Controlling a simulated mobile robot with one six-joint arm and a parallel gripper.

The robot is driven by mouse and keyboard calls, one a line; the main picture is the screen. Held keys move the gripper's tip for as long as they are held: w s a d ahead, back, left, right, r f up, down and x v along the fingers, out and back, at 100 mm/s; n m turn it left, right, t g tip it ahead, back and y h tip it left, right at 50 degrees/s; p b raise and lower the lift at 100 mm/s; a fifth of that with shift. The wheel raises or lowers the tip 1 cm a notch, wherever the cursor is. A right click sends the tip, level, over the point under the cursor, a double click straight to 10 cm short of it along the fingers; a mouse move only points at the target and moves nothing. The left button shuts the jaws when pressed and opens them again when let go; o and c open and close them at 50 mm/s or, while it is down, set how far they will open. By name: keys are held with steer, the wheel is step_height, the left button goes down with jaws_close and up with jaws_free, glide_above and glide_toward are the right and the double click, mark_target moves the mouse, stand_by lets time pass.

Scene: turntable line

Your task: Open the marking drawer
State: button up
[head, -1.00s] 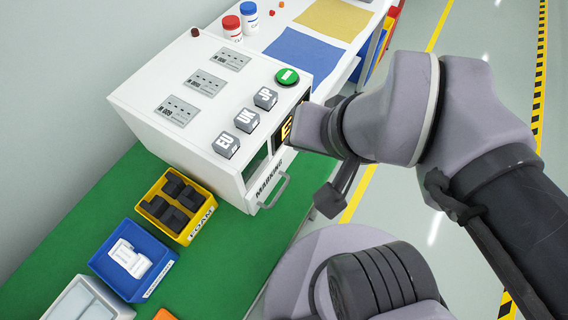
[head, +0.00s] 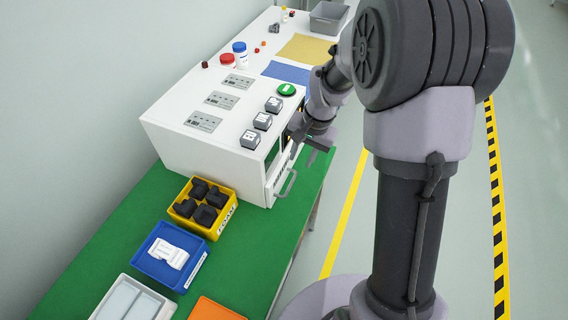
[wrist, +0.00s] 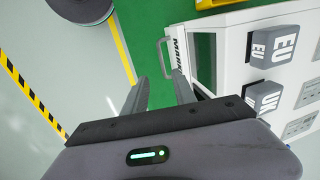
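The white marking machine (head: 180,135) stands on the green bench top. Its drawer front (head: 268,189) is low on the side facing the aisle, with a grey bar handle (head: 287,184), and looks flush with the machine. In the wrist view the MARKING label (wrist: 177,54) is partly legible, with the handle (wrist: 162,58) beside it. My gripper (head: 318,143) is beside the machine's front, above and to the right of the handle. In the wrist view my gripper (wrist: 161,84) has its two fingers apart, empty, with the handle beyond the fingertips. I see no contact.
EU, UK and similar grey blocks (head: 262,121) and a green button (head: 287,89) sit on the machine's top. A yellow bin (head: 226,213) of dark foam pieces and a blue bin (head: 190,283) stand close by on the bench. The aisle floor (head: 345,165) is clear.

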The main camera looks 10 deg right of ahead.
mark_target(289, 187)
steer(key=f+b, duration=0.1)
steer(key=f, duration=0.4)
steer(key=w+a+f+b, duration=0.1)
steer(key=f+b, duration=0.1)
steer(key=f, duration=0.3)
steer(key=w+a+f+b, duration=0.1)
steer(key=f+b, duration=0.1)
steer(key=f, duration=0.4)
steer(key=shift+w+a, duration=0.1)
steer(key=shift+a, duration=0.1)
jaws_close()
stand_by(0.5)
